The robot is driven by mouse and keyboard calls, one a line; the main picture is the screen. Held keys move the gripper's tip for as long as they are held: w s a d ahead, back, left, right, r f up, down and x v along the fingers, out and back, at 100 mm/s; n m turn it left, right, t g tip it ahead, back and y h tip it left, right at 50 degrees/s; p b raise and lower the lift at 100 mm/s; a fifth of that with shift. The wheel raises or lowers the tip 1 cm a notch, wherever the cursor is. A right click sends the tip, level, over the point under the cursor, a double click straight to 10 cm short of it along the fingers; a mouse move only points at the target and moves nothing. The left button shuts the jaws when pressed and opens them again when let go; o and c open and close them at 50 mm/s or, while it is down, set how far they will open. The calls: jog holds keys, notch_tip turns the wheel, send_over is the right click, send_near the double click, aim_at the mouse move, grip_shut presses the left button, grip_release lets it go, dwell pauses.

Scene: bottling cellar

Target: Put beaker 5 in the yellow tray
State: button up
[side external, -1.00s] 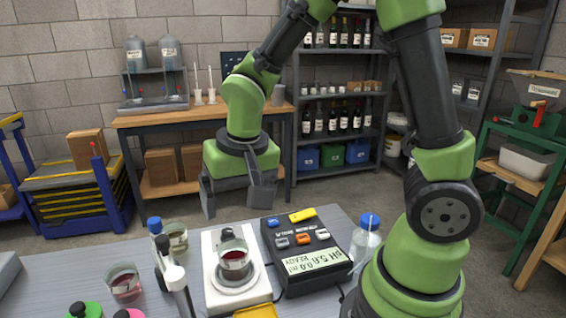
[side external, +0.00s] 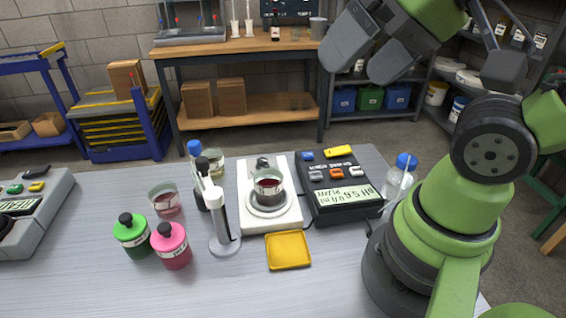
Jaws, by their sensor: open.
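The yellow tray (side external: 288,262) lies flat and empty near the middle of the table. A glass beaker of dark red liquid (side external: 268,190) stands on the round plate of a white device (side external: 283,220) behind the tray. Another beaker with red liquid (side external: 165,203) stands on the table to the left. A third beaker with pale liquid (side external: 214,166) stands behind, partly hidden by bottles. I cannot read a number 5 on any of them. My gripper (side external: 361,70) is open and empty, high above the table at the upper right, apart from all beakers.
A black pH meter (side external: 340,200) stands right of the white device. A blue-capped bottle (side external: 398,182) stands near my base. A tall stand with an electrode (side external: 222,225) and green (side external: 132,236) and pink (side external: 172,248) bottles are left of the tray. The front table is clear.

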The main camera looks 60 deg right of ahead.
jog(key=n+g+h, duration=0.3)
jog(key=n+g, duration=0.3)
jog(key=n, duration=2.7)
send_near(267, 168)
notch_tip(267, 168, down, 2)
jog(key=s+a, duration=0.2)
jog(key=f, duration=0.5)
jog(key=shift+w+d, duration=0.1)
jog(key=shift+w, duration=0.25)
jog(key=shift+w+d+f, duration=0.1)
jog(key=shift+d+f, duration=0.05)
jog(key=shift+f, duration=0.7)
jog(key=shift+w+d+f, duration=0.15)
jog(key=shift+f, duration=0.75)
jog(key=shift+w+d+f, duration=0.1)
jog(key=shift+d+f, duration=0.05)
jog(key=shift+f, duration=0.7)
jog(key=shift+c, duration=0.2)
